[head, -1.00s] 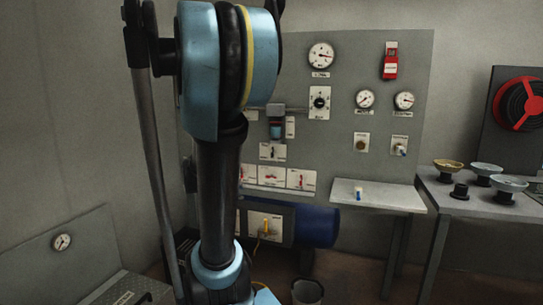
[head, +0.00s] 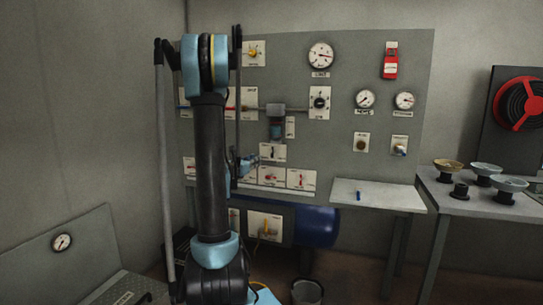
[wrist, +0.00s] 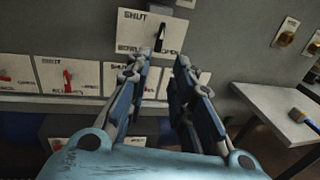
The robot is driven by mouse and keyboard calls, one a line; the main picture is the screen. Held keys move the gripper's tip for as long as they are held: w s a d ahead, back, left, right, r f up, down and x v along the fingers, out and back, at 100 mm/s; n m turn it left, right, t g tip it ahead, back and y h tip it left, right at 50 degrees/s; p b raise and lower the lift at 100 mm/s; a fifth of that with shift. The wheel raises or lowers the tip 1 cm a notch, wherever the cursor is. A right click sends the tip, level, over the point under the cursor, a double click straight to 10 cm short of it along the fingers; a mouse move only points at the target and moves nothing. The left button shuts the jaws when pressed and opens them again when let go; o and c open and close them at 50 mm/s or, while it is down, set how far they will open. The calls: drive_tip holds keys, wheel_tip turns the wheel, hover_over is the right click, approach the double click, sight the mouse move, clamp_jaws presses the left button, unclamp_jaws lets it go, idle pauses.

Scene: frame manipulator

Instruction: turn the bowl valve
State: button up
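The bowl valve is a small black lever on a white plate (head: 272,152), below the filter bowl (head: 276,128) on the grey panel. In the wrist view its black lever (wrist: 160,37) stands near upright, leaning slightly, on a plate (wrist: 134,30) with SHUT and a partly hidden word starting "BOWL". My gripper (wrist: 162,60) is open and empty, its fingertips below the lever, with the lever above the gap. In the head view my gripper (head: 243,165) is just left of the valve plate, partly behind my arm. Contact with the lever is not visible.
Plates with red levers (head: 300,179) sit below the valve. A shelf (head: 375,195) with a small blue-handled item (head: 359,196) juts out at the right. A table (head: 455,203) with several handwheels stands farther right. A blue tank (head: 316,226) lies under the panel.

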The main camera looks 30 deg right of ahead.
sight(272, 152)
drive_tip(key=x, duration=1.7)
drive_tip(key=shift+w+d, duration=0.2)
drive_tip(key=shift+d, duration=0.05)
clamp_jaws()
